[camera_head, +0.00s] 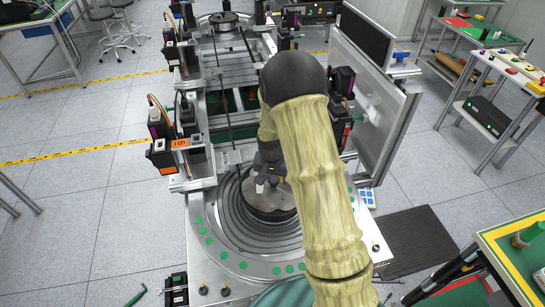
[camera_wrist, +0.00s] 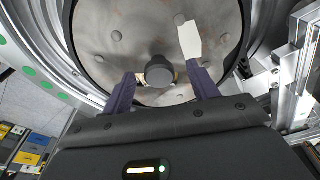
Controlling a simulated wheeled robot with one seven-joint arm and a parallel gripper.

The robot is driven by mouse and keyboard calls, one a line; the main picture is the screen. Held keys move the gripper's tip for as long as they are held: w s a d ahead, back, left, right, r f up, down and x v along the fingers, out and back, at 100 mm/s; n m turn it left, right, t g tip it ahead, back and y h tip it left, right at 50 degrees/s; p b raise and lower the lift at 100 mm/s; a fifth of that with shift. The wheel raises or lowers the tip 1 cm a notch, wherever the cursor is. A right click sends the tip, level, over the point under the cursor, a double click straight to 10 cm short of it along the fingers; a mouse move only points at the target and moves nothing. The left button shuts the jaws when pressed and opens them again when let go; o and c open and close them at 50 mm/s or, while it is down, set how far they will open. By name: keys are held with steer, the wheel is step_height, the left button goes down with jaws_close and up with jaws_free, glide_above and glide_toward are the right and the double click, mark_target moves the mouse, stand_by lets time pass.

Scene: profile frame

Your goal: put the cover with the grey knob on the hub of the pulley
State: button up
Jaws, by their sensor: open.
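A round, worn brown-grey cover (camera_head: 262,201) lies in the middle of the ringed metal round (camera_head: 240,237). In the wrist view the cover (camera_wrist: 115,55) fills the top, with a dark grey knob (camera_wrist: 159,72) at its middle and a white tag on its face. My gripper (camera_wrist: 163,75) is open, with one dark purple finger on each side of the knob and gaps between. In the head view my gripper (camera_head: 268,168) is over the cover, and my arm hides part of it. I cannot tell for sure which part is the pulley's hub.
A metal frame with rails (camera_head: 235,85) runs away behind the round, with another round part (camera_head: 223,18) at its far end. Black devices (camera_head: 165,150) stand at its left. An upright panel (camera_head: 375,115) stands at the right. Green dots mark the round's outer ring.

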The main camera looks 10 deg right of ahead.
step_height(320, 180, up, 16)
steer(key=s+b, duration=0.2)
steer(key=b, duration=0.1)
steer(key=shift+a+f, duration=0.2)
steer(key=shift+a, duration=0.25)
steer(key=shift+s, duration=0.1)
steer(key=s+f+n, duration=0.1)
steer(key=s+n, duration=0.1)
steer(key=s, duration=0.7)
steer(key=s+d+f+n+t, duration=0.1)
steer(key=s+f+n, duration=0.1)
steer(key=s, duration=0.7)
steer(key=shift+s+n+y, duration=0.15)
steer(key=shift+n+y, duration=0.15)
steer(key=shift+n, duration=0.2)
